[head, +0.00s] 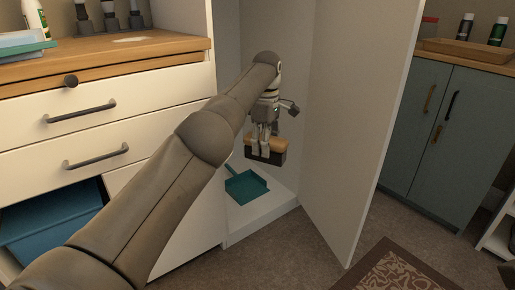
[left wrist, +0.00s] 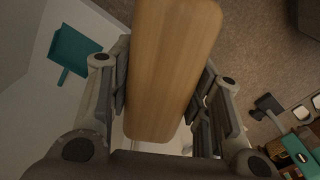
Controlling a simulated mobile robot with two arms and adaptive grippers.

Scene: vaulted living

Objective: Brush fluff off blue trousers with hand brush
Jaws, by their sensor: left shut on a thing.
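The hand brush (head: 279,157) has a light wooden back and dark bristles facing down. My left gripper (head: 263,149) is shut on it and holds it inside the open tall white cabinet, above a teal dustpan. In the left wrist view the brush's wooden back (left wrist: 170,70) sits between the two fingers and hides much of what lies beyond. No trousers can be made out in either view. My right gripper is not in view.
The teal dustpan (head: 246,186) lies on the cabinet floor (head: 262,212). The open white cabinet door (head: 357,120) stands right of my arm. White drawers (head: 105,110) are on the left, above a blue bin (head: 50,220). A patterned rug (head: 405,272) lies front right.

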